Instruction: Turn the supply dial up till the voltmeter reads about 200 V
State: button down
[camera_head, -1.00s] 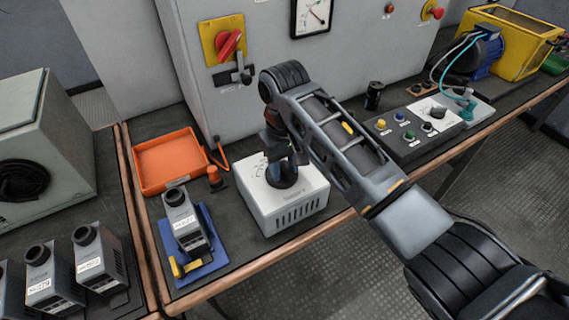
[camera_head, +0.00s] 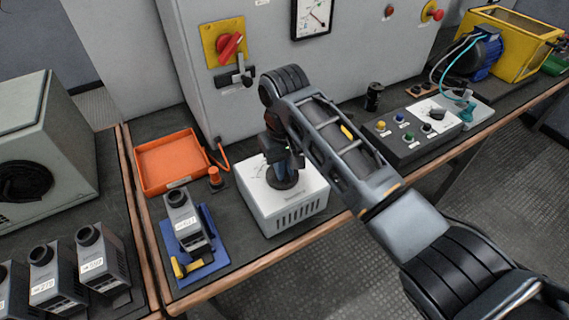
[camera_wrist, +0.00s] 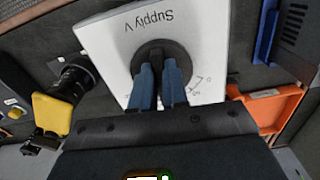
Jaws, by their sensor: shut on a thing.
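The supply dial is a round black knob (camera_wrist: 180,55) on top of a white box marked "Supply V" (camera_wrist: 115,38). In the head view the box (camera_head: 257,203) stands on the bench, with the knob (camera_head: 283,181) mostly hidden under my gripper (camera_head: 284,172). In the wrist view my gripper (camera_wrist: 158,88) points at the knob, its two blue fingers shut on it from either side. The voltmeter (camera_head: 312,17) is a white-faced gauge on the grey cabinet. Its top is cut off, and its needle reading is too small to tell.
An orange tray (camera_head: 160,186) lies left of the box. A grey capacitor unit (camera_head: 184,222) sits on a blue stand in front of it. A red rotary switch (camera_head: 230,46) is on the cabinet. A button panel (camera_head: 425,130) lies to the right, beyond my arm.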

jog(key=shift+m, duration=0.3)
jog(key=c, duration=1.1)
grip_release()
jog(key=shift+c, duration=0.2)
jog(key=shift+r, duration=3.95)
